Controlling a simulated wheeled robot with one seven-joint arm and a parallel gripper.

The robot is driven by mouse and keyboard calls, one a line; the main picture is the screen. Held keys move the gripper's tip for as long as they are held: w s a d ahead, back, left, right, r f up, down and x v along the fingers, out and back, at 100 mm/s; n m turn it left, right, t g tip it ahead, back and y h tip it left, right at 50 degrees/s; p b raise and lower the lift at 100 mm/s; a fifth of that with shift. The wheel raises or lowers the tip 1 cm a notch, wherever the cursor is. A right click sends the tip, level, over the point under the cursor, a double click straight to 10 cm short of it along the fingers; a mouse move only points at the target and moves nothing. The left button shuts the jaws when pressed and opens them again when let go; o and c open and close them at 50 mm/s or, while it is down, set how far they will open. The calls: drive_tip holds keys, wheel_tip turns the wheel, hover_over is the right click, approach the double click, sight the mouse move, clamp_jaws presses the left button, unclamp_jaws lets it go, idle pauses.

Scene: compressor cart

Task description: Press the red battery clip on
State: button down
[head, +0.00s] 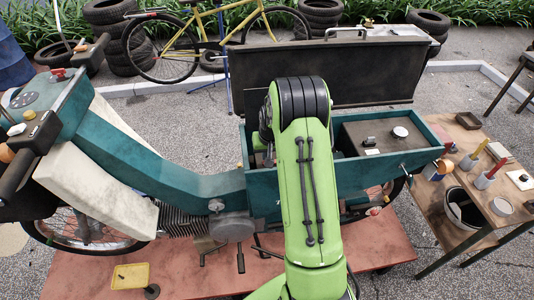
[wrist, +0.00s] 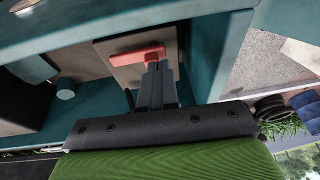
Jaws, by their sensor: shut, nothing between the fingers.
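The red battery clip (wrist: 137,56) shows in the wrist view as a red bar with a short stem, over a brownish block (wrist: 122,73) inside a teal compartment. My gripper (wrist: 157,66) is shut and empty, its dark fingertips overlapping the clip's stem in the picture. I cannot tell whether they touch it or whether the clip is fully seated. In the head view my green arm reaches over the teal box (head: 426,151) behind the seat. The clip and my fingertips are hidden there by the arm.
Teal walls (wrist: 207,55) stand close around the fingers.

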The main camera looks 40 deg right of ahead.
drive_tip(key=w+a+p+v, duration=0.1)
drive_tip(key=v, duration=1.2)
drive_tip(key=shift+w+r, duration=0.25)
drive_tip(key=shift+r, duration=0.05)
